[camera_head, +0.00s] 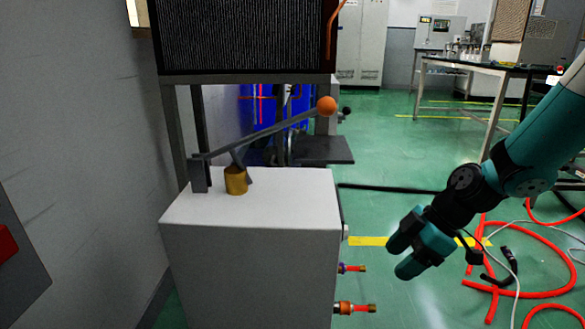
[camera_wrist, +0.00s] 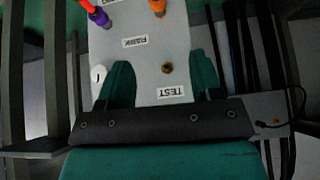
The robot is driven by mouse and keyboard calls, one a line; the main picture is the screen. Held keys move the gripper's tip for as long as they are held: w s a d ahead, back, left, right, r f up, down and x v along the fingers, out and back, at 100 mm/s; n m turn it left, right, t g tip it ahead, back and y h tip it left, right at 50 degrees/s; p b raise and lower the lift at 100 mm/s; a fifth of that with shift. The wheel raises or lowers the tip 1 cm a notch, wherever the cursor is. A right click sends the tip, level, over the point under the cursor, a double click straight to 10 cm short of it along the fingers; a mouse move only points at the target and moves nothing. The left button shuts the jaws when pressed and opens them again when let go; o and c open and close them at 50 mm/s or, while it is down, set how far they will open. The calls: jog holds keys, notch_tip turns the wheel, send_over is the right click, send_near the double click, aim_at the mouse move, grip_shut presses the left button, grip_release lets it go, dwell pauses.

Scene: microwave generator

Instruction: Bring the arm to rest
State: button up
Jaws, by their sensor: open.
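My arm (camera_head: 535,145), teal and black, reaches in from the right in the head view. My gripper (camera_head: 398,257) hangs in the air right of the white cabinet (camera_head: 255,260), apart from it. Its two teal fingers are spread with nothing between them. In the wrist view my gripper (camera_wrist: 160,75) is open and faces a pale panel (camera_wrist: 150,25) with labels reading PARK and TEST.
A lever with an orange ball (camera_head: 326,106) rises from the cabinet top beside a brass cylinder (camera_head: 236,181). Fittings (camera_head: 345,308) stick out from the cabinet's right side. Red hoses (camera_head: 530,245) lie on the floor at right. Open green floor lies behind.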

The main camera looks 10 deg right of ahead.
jog(key=s+a+r+m+h+p, duration=0.1)
jog(key=s+a+r+m+p, duration=0.25)
jog(key=s+r, duration=0.3)
jog(key=s+a+r+m+g+p, duration=0.1)
jog(key=s+a+r+m+p, duration=0.1)
jog(key=s+a+r, duration=0.5)
jog(key=s+a+r+m+h+p, duration=0.1)
jog(key=s+a+r+m+p, duration=0.15)
jog(key=s+r, duration=0.4)
notch_tip(320, 180, up, 38)
jog(key=w+p, duration=0.1)
jog(key=p, duration=3.6)
jog(key=shift+w+d+m, duration=0.3)
jog(key=shift+w+d, duration=0.05)
jog(key=shift+w, duration=0.05)
jog(key=shift+f, duration=0.1)
